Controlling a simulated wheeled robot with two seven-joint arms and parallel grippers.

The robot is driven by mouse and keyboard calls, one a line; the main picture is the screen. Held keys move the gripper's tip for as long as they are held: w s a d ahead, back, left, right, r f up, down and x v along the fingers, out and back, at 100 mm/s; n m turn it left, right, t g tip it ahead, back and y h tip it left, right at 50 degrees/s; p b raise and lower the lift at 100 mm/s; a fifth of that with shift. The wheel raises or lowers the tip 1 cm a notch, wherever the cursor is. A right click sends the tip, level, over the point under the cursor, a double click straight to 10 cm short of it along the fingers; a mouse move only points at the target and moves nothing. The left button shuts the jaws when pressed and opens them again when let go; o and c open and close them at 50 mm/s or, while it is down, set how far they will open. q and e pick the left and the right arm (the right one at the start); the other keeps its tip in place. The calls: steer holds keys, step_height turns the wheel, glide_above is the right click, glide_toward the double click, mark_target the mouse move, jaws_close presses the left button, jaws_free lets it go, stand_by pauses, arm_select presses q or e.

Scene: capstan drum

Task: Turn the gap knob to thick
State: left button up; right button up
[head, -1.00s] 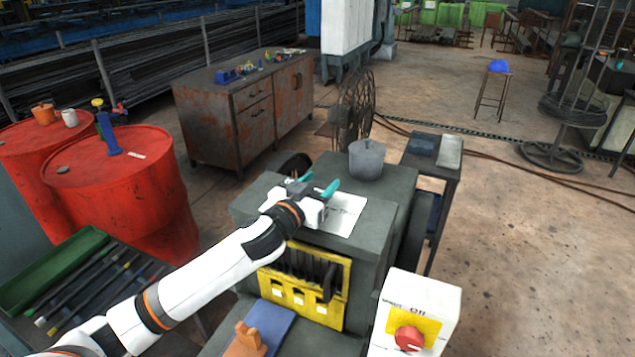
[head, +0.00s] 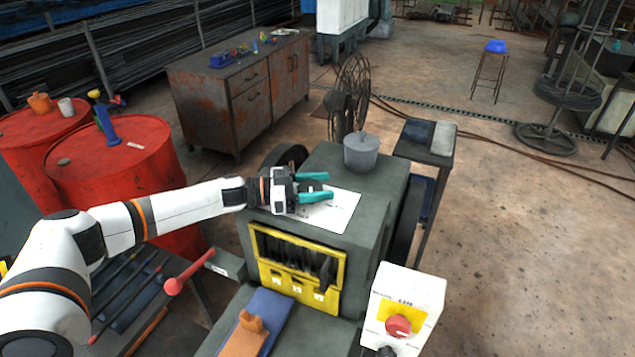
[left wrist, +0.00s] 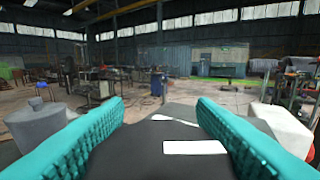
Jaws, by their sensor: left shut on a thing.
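My left gripper (head: 328,187) lies level over the top of the grey machine (head: 372,228), its teal fingers pointing right. It is shut on a dark thing between the fingers, which I take to be the gap knob (head: 311,187); the fingers hide most of it. A white plate (head: 345,214) lies under the fingers on the machine top; its markings are too small to read. In the left wrist view both teal fingers flank a dark surface (left wrist: 160,140) with a white bar. The knob's setting cannot be read. My right gripper is not in view.
A grey lidded pot (head: 361,153) stands behind the plate. A white control box (head: 408,297) with a red knob stands at the front right. A red-tipped lever (head: 173,286) juts out left below my arm. Red drums (head: 140,165) stand at the left.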

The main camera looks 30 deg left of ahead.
arm_select(q)
steer(key=m+g+h+b, duration=0.1)
steer(key=g, duration=0.1)
steer(key=m+g+b, duration=0.2)
steer(key=m+g+h+b, duration=0.1)
steer(key=g+b, duration=0.1)
steer(key=shift+s+d+f+m+g+h, duration=0.15)
steer(key=shift+s+m+g+h, duration=0.1)
steer(key=shift+m+g+h, duration=0.05)
steer(key=shift+s+m+g+b, duration=0.15)
steer(key=shift+m+g+b, duration=0.55)
steer(key=shift+g+b, duration=0.35)
steer(key=shift+r, duration=0.2)
steer(key=o, duration=1)
steer(key=shift+c, duration=0.2)
